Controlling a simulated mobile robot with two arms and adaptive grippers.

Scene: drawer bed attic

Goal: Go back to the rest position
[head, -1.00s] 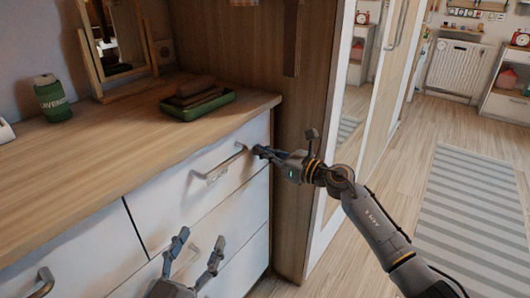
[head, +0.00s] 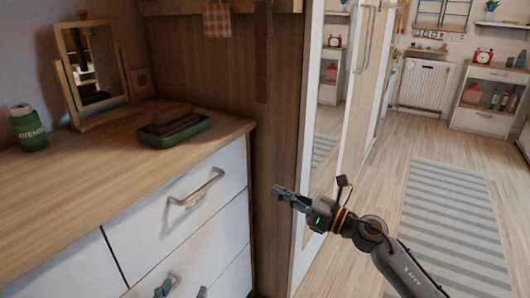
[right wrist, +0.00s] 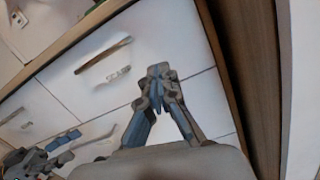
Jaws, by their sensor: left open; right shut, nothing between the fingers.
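My right gripper (head: 281,195) is shut and empty. It hangs in the air to the right of the dresser, apart from the top drawer's metal handle (head: 196,188). In the right wrist view its fingertips (right wrist: 159,72) meet in front of the white drawer fronts. My left gripper (head: 184,291) is low at the bottom edge of the head view, in front of the lower drawers, with its fingers apart. Part of it is cut off by the frame. It also shows at the lower left in the right wrist view (right wrist: 45,155). The drawers look closed.
The wooden dresser top (head: 70,187) holds a green tray (head: 175,130) with a brown block, a mirror (head: 92,63) and a green can (head: 28,128). A mirrored wardrobe (head: 325,140) stands right of the dresser. Open floor with a striped rug (head: 455,225) lies at right.

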